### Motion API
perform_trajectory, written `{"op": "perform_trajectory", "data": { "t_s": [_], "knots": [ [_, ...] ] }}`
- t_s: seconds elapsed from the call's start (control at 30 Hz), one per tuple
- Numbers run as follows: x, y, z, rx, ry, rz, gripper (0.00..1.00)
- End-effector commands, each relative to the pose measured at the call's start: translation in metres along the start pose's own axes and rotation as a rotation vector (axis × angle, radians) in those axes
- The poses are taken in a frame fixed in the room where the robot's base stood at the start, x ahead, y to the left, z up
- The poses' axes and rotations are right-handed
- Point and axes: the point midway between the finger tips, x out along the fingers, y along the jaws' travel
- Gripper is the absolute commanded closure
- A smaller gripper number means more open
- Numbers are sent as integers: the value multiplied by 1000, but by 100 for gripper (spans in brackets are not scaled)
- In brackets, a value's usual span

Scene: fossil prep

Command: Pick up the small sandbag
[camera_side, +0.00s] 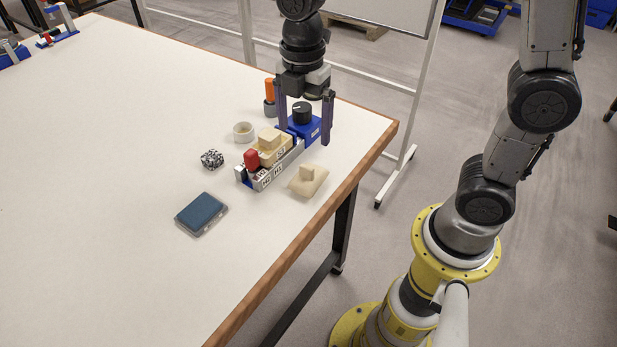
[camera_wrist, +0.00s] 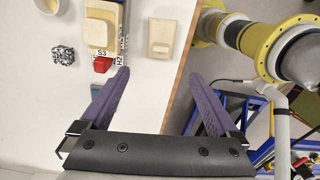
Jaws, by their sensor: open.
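The small sandbag (camera_side: 309,181) is a beige cushion with a raised tab on top. It lies on the white table near the wooden edge, just right of the labelled tray. In the wrist view the sandbag (camera_wrist: 161,38) lies beyond the fingertips, slightly left of midway between them. My gripper (camera_side: 305,130) is open and empty, with its purple fingers pointing down above the blue box with a black knob. In the wrist view my gripper (camera_wrist: 160,80) shows its two fingers spread wide. The sandbag is apart from both fingers.
The labelled tray (camera_side: 268,180) holds beige blocks and a red piece (camera_side: 251,160). The blue box (camera_side: 312,130) with the knob stands behind it.

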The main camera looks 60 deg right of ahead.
Motion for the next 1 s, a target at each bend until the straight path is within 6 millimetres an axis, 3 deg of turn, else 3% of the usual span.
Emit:
{"op": "perform_trajectory", "data": {
  "t_s": [0.3,0.63,1.0],
  "knots": [
    [58,-2,1,2,0,-4,4],
    [84,-2,3,4,0,-2,4],
    [127,-1,9,2,0,1,4]
  ]
}}
